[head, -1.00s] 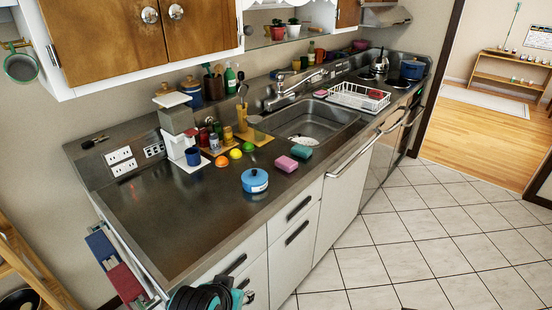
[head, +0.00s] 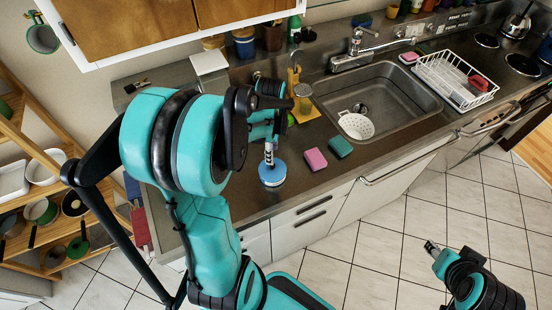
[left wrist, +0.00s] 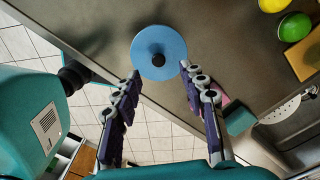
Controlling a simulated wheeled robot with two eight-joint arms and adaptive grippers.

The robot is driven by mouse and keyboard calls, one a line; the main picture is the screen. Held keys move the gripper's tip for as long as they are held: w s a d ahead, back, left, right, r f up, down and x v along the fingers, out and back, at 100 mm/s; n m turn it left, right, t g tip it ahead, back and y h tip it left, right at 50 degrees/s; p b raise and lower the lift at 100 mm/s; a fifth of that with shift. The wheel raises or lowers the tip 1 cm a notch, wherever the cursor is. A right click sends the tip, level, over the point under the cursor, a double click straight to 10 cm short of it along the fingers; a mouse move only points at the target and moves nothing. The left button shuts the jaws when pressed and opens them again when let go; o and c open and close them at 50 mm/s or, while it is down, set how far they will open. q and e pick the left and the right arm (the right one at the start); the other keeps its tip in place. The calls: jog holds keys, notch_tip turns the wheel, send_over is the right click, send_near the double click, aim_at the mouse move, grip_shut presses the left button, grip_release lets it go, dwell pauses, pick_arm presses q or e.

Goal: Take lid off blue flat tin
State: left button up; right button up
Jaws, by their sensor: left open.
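The blue flat tin (head: 272,177) stands on the steel counter near its front edge. In the left wrist view its round blue lid (left wrist: 150,40) shows from above, with a dark knob (left wrist: 158,60) at its middle. My left gripper (head: 268,158) is above the tin, pointing down. In the left wrist view its open fingers (left wrist: 159,70) are apart, one towards each side of the lid, with nothing between them. In the head view the arm and gripper hide part of the tin's top. My right gripper (head: 432,248) is over the floor at lower right, away from the counter; its jaw opening is unclear.
A pink sponge (head: 316,159) and a green sponge (head: 340,147) lie right of the tin.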

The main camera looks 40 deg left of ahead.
aim_at(272, 167)
pick_arm(q)
jog(key=f, duration=0.2)
jog(key=f+b, duration=0.1)
jog(key=f, duration=0.4)
jog(key=shift+d+b, duration=0.25)
jog(key=shift+b, duration=0.15)
grip_shut()
